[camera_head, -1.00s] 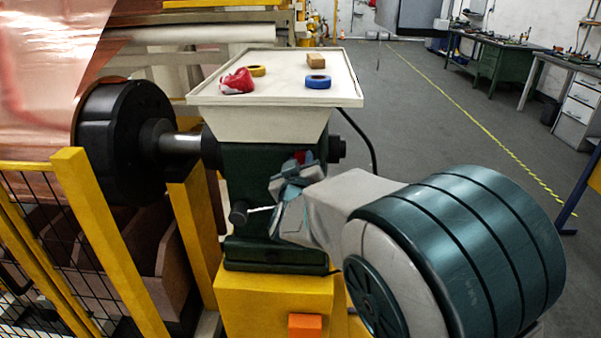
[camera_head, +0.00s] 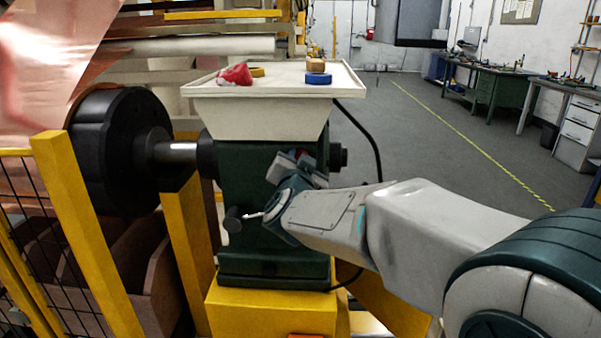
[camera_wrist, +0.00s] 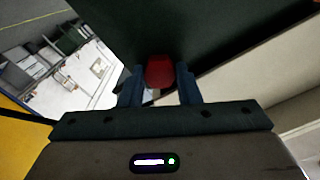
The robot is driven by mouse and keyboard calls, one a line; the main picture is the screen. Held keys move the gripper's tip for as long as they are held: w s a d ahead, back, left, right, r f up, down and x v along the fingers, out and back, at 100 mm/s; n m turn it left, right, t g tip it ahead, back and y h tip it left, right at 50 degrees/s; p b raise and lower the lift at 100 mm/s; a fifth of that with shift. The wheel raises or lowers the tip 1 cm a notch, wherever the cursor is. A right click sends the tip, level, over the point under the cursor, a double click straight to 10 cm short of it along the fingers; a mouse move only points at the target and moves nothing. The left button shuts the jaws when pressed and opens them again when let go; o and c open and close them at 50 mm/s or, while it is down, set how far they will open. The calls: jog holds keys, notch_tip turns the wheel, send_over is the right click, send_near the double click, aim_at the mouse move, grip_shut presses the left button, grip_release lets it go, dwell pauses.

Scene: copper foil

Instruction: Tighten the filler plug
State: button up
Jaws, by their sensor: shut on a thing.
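The red filler plug (camera_wrist: 160,71) sits against the dark green face of the machine housing (camera_head: 245,190) in the wrist view. My gripper (camera_wrist: 160,78) has one finger on each side of it and is shut on it. In the head view my gripper (camera_head: 296,163) is at the upper right of the housing's front, below the cream tray. The plug is hidden there behind my gripper and wrist. How far the plug is screwed in cannot be told.
The cream tray (camera_head: 262,124) on top holds a red cloth (camera_head: 234,75), tape rolls and a small brown block. A dark lever with a silver rod (camera_head: 252,216) sticks out close to my wrist. Yellow posts (camera_head: 95,235) and a black hub (camera_head: 108,150) stand left. Open floor lies right.

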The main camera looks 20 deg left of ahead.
jog(key=m+b, duration=0.1)
jog(key=m, duration=0.1)
jog(key=m+b, duration=0.3)
jog(key=m, duration=0.1)
jog(key=shift+f+b, duration=0.35)
jog(key=m+b, duration=0.2)
jog(key=m, duration=0.2)
jog(key=shift+a+r, duration=0.1)
jog(key=shift+r+m+b, duration=0.1)
jog(key=shift+m+b, duration=0.6)
jog(key=shift+m, duration=0.2)
jog(key=o, duration=1)
jog(key=shift+s, duration=0.1)
jog(key=shift+r, duration=0.1)
